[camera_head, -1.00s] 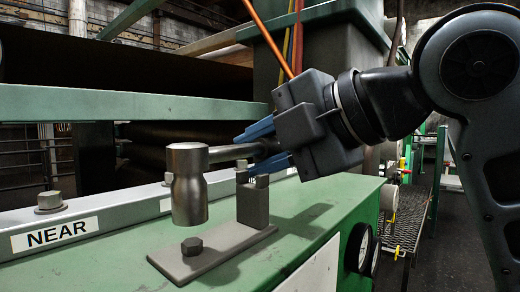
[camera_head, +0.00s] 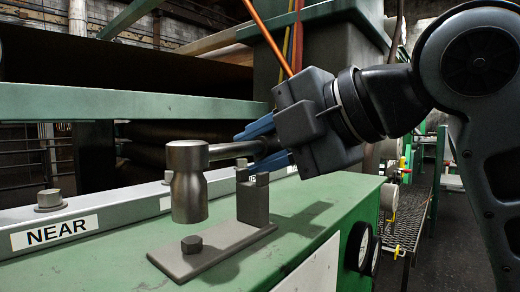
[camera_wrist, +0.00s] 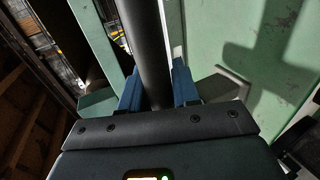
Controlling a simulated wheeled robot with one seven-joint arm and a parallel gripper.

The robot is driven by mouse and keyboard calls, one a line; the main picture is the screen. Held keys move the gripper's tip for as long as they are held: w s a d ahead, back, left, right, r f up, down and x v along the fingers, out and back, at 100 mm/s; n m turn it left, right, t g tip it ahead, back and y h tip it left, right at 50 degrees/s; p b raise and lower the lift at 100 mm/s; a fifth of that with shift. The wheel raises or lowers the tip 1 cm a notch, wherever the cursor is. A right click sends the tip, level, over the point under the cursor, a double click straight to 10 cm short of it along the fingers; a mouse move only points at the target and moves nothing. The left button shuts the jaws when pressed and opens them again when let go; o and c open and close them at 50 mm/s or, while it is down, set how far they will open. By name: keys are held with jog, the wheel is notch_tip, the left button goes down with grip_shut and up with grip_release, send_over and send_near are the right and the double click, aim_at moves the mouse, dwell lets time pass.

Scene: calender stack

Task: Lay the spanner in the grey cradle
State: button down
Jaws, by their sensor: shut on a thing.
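The spanner is a grey metal bar with a thick socket head (camera_head: 187,181) hanging down at its left end. My gripper (camera_head: 248,153) is shut on its shaft, with one blue finger above and one below in the head view. In the wrist view the dark shaft (camera_wrist: 146,45) runs up between the blue fingers (camera_wrist: 157,88). The grey cradle has a flat base plate (camera_head: 215,250), a hex bolt on it and a notched upright (camera_head: 253,203). The socket head appears above the bolt, apart from it. The shaft appears above the notch; whether they touch is unclear.
The cradle stands on a green machine top (camera_head: 310,205). A grey rail with a NEAR label (camera_head: 54,233) and bolts runs behind it. A green beam (camera_head: 130,105) crosses above the spanner. Round gauges (camera_head: 359,246) are on the machine's right side.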

jog(key=shift+f+b, duration=1.3)
jog(key=shift+f, duration=0.2)
dwell(0.6)
jog(key=shift+c, duration=1.3)
grip_release()
jog(key=shift+o, duration=0.3)
jog(key=shift+f, duration=0.1)
jog(key=shift+f, duration=0.1)
jog(key=shift+d, duration=0.1)
jog(key=shift+p+v, duration=1.15)
jog(key=shift+v, duration=2.85)
